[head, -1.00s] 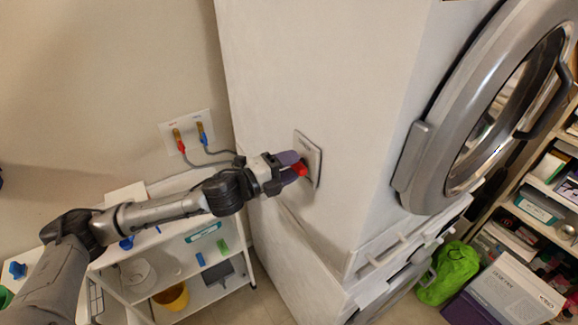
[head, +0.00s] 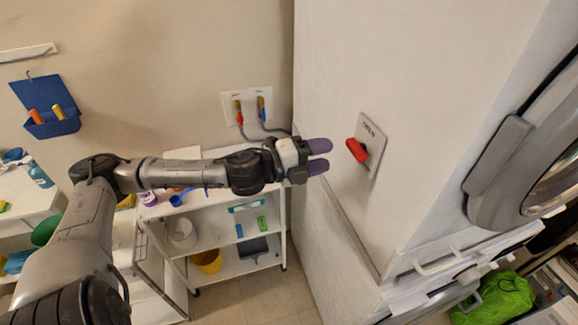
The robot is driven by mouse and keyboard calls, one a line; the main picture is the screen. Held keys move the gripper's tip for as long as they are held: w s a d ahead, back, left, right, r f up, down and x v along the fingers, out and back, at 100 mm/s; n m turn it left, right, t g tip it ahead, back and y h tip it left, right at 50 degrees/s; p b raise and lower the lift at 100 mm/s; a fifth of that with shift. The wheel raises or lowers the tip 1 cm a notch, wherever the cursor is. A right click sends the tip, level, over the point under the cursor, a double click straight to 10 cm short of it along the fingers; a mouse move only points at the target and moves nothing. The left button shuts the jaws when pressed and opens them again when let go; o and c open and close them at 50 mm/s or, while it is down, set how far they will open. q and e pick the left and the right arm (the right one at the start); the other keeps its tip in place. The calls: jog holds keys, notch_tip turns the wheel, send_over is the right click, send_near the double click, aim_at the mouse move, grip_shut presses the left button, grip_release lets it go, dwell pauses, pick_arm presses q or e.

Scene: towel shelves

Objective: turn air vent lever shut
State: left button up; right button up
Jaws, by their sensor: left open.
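The red air vent lever (head: 356,149) sits on a pale plate (head: 372,134) on the side of the white machine cabinet. The plate carries small lettering near its top that seems to read "OPEN". The lever slants from upper left to lower right. My left gripper (head: 324,156) is open and empty. Its two purple fingertips point right toward the lever, a short gap to its left. My right gripper is not in view.
The white cabinet (head: 420,60) has a round door (head: 495,185) at right. A wall plate (head: 248,103) with red and blue valves and hoses is behind my arm. A white shelf cart (head: 215,235) stands below. A green bag (head: 495,300) lies lower right.

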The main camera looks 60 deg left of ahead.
pick_arm(q)
jog(key=p+v, duration=0.1)
jog(key=v, duration=0.6)
dwell(0.6)
jog(key=shift+s, duration=0.15)
dwell(0.3)
